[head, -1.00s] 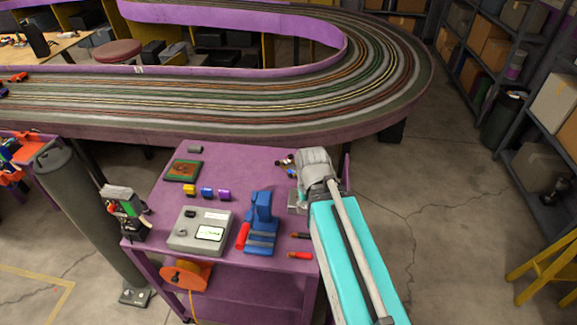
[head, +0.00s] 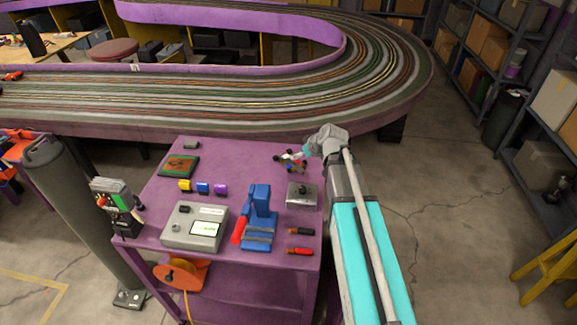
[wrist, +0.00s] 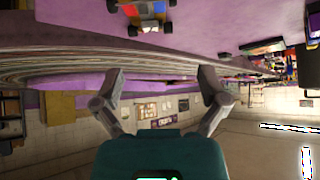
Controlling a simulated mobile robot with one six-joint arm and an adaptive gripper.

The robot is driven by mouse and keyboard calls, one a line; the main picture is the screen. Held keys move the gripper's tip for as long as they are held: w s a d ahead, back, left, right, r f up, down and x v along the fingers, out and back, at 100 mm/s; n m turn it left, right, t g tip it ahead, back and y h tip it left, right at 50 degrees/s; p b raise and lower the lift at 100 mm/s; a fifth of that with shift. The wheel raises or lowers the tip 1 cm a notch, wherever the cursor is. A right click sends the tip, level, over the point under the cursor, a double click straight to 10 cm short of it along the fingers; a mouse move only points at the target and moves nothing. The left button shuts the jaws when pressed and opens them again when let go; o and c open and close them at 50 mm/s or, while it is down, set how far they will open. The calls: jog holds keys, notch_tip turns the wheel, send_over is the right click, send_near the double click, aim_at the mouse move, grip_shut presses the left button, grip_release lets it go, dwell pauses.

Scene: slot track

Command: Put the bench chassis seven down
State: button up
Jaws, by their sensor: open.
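A small wheeled chassis with white, red and dark parts (head: 291,158) sits at the far right of the purple cart top. A wheeled chassis also shows at the top edge of the wrist view (wrist: 147,14), cut off by the frame. No number can be read on it. My gripper (wrist: 162,72) is open, with nothing between its fingers in the wrist view. In the head view my arm's end is beside the cart's far right corner, just right of the chassis and apart from it; the fingers are hard to make out there.
The purple cart top (head: 232,150) holds a grey block with a black knob (head: 303,196), a blue press (head: 258,215), a grey meter box (head: 195,228), two screwdrivers and several small coloured blocks. The slot track (head: 300,112) runs behind. Open floor lies right.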

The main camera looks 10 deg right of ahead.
jog(key=shift+w+d+r+t, duration=0.2)
jog(key=shift+w+d+t, duration=0.15)
jog(key=shift+w, duration=0.45)
jog(key=shift+f, duration=0.1)
jog(key=b, duration=0.6)
send_near(285, 156)
jog(key=shift+x, duration=2.1)
jog(key=shift+w+d+f, duration=0.1)
jog(key=shift+f, duration=0.1)
jog(key=shift+b+x, duration=1.95)
jog(key=shift+x, duration=0.5)
grip_shut()
jog(key=shift+r+p, duration=0.3)
